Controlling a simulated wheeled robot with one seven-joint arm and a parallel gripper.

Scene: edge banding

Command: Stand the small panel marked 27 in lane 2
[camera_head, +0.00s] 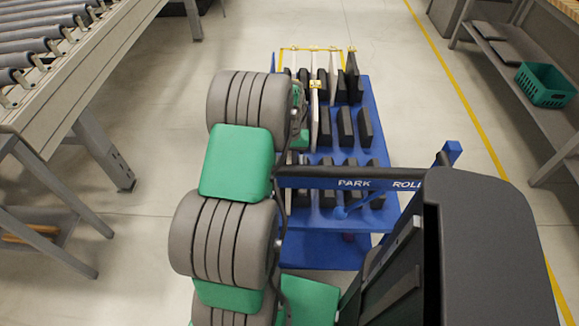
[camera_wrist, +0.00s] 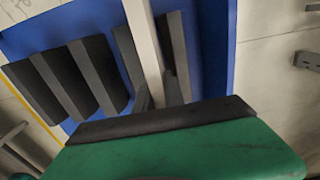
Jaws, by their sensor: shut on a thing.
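A narrow pale panel (camera_wrist: 143,35) runs down the wrist view to my gripper (camera_wrist: 160,97), which is shut on it. In the head view a pale panel edge (camera_head: 314,110) stands upright beside the green end of my arm, among the black dividers. No number can be read on it. My gripper's fingers are hidden behind my arm there. The blue rack cart (camera_head: 382,130) carries rows of black divider blocks (camera_head: 345,127) with lanes between them. Lane numbers cannot be read. Whether the panel's lower edge touches the cart is hidden.
A roller conveyor (camera_head: 60,60) stands at left. A shelf with a green basket (camera_head: 545,86) stands at right. Open floor lies on both sides of the cart.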

